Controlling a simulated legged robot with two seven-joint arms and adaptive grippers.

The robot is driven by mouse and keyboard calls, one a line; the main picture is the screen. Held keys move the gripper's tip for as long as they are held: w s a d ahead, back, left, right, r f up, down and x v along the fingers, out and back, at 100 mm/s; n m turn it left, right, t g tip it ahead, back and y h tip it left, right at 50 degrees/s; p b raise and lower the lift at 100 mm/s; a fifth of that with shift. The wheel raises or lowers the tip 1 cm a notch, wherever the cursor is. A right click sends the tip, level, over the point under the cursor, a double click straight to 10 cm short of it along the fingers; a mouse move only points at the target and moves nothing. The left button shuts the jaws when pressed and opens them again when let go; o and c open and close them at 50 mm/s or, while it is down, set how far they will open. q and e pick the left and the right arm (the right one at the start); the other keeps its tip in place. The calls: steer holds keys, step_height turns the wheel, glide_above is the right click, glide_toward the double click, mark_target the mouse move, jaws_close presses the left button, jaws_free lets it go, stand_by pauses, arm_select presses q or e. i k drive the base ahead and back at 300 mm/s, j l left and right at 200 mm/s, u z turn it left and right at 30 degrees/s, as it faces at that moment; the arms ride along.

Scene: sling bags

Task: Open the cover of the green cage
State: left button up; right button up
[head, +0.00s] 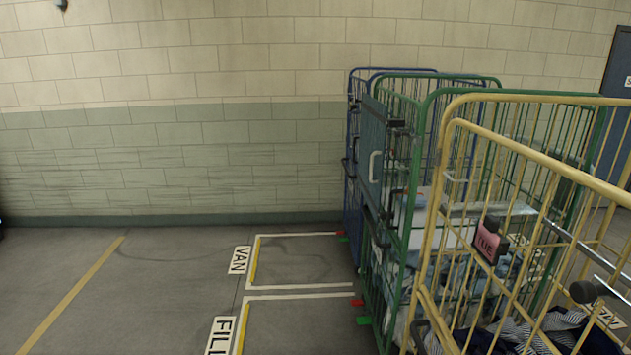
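The green cage (421,150) stands right of centre in the head view, between a blue cage and a yellow cage. A teal panel (373,135), which looks like its cover, is upright at the cage's left side. A pale handle (374,167) is on the panel. A dark latch-like part (398,127) sits near the panel's top right edge. Pale and bluish bags or cloth show through the bars. The yellow cage hides part of the green cage. Neither of my grippers can be made out in this view.
The yellow cage (436,240) is nearest, with a pink tag (488,241) and striped cloth inside. The blue cage (351,150) stands behind the green one. A brick wall closes the back.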

mark_target(373, 121)
steer(key=i+l, duration=0.15)
steer(key=i, duration=2.1)
